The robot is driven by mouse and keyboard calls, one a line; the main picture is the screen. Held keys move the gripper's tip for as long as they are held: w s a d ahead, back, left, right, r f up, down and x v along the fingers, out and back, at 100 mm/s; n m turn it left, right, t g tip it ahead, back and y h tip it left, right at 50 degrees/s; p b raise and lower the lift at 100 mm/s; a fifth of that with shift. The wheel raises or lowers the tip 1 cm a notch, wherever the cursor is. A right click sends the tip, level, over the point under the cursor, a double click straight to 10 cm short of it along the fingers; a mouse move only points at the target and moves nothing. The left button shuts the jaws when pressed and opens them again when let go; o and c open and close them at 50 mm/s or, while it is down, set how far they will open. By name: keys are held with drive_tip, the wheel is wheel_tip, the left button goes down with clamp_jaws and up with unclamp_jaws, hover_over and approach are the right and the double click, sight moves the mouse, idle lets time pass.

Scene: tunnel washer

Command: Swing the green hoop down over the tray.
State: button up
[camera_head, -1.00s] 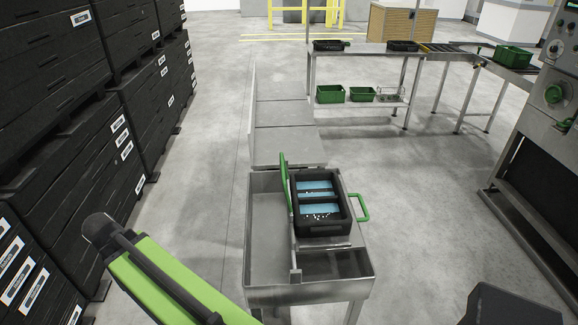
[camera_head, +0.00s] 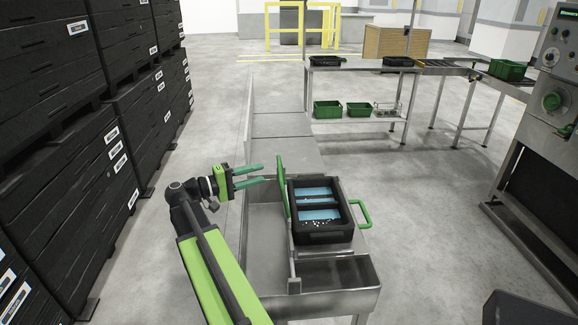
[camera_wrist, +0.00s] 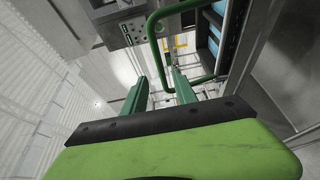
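The green hoop (camera_head: 283,187) stands upright along the left side of the black tray (camera_head: 325,238) in the head view, seen nearly edge-on. In the wrist view the hoop (camera_wrist: 221,62) is a rounded loop just beyond the fingers. The tray sits on the steel bench and holds blue panels and small white bits. My gripper (camera_head: 262,173) is left of the hoop, with its two green fingers apart and pointing right towards it. They look empty. In the wrist view the fingers (camera_wrist: 161,78) straddle the hoop's lower left part in the picture; depth is unclear.
The steel bench (camera_head: 260,235) has an open trough left of the tray. A green handle (camera_head: 363,215) sticks out right of the tray. Black crates (camera_head: 60,160) are stacked at the left. A machine (camera_head: 545,130) stands at the right. A table (camera_head: 355,70) stands behind.

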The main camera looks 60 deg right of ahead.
drive_tip(key=x, duration=1.1)
drive_tip(key=shift+d, duration=0.3)
drive_tip(key=shift+s, duration=0.15)
clamp_jaws()
idle(0.5)
